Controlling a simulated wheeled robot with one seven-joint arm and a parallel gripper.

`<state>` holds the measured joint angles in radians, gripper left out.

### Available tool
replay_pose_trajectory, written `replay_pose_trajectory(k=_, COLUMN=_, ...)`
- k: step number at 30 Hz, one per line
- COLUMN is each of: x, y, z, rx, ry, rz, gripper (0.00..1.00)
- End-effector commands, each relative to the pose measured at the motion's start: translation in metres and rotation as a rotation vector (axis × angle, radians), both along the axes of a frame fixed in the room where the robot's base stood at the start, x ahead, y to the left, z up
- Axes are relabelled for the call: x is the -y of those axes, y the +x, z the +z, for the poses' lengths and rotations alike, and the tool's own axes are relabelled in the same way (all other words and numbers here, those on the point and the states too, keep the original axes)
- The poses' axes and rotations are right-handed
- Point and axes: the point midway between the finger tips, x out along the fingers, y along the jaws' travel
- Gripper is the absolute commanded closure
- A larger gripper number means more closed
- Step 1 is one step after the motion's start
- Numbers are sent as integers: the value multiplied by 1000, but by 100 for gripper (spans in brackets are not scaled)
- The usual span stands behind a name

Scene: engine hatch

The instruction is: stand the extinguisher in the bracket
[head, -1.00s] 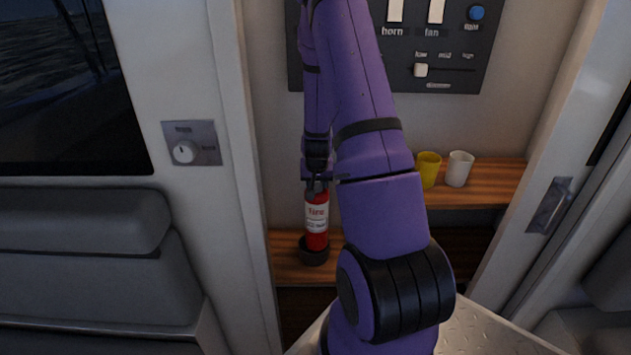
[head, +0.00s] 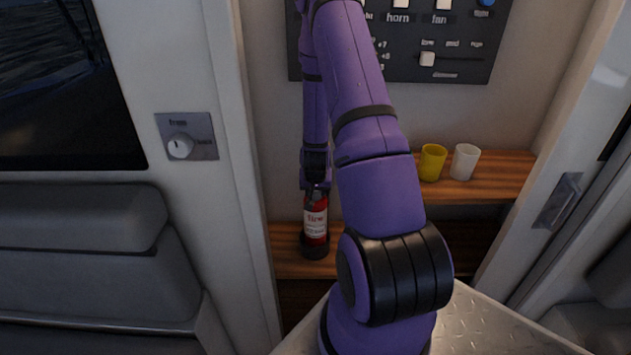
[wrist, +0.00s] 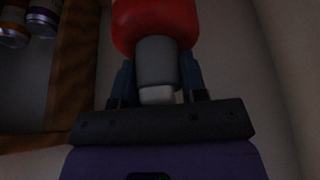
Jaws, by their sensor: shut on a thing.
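The red extinguisher (head: 316,224) with its white label stands upright at the lower left shelf. Its lower end is inside the dark round bracket (head: 317,252), whose wall hides its base. I cannot tell whether it rests on the bottom. My gripper (head: 316,190) is above the extinguisher and shut on its top. In the wrist view my gripper (wrist: 156,85) has a finger on each side of the grey neck, and the red body (wrist: 155,22) is beyond. The bracket does not show in the wrist view.
A yellow cup (head: 432,163) and a white cup (head: 464,162) stand on the wooden shelf to the right. A dark control panel (head: 430,40) is on the wall above. Door posts flank the opening. Several cans (wrist: 42,18) show in the wrist view.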

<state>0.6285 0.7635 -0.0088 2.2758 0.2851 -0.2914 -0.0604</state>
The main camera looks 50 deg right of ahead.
Motion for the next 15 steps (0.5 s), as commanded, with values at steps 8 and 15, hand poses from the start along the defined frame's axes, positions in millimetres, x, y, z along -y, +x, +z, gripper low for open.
replay_pose_trajectory(k=8, x=-3, y=-5, z=-4, rx=3, ry=-3, rz=-2, gripper=100)
replay_pose_trajectory(k=15, x=-3, y=-5, z=-6, rx=3, ry=-2, rz=-2, gripper=100)
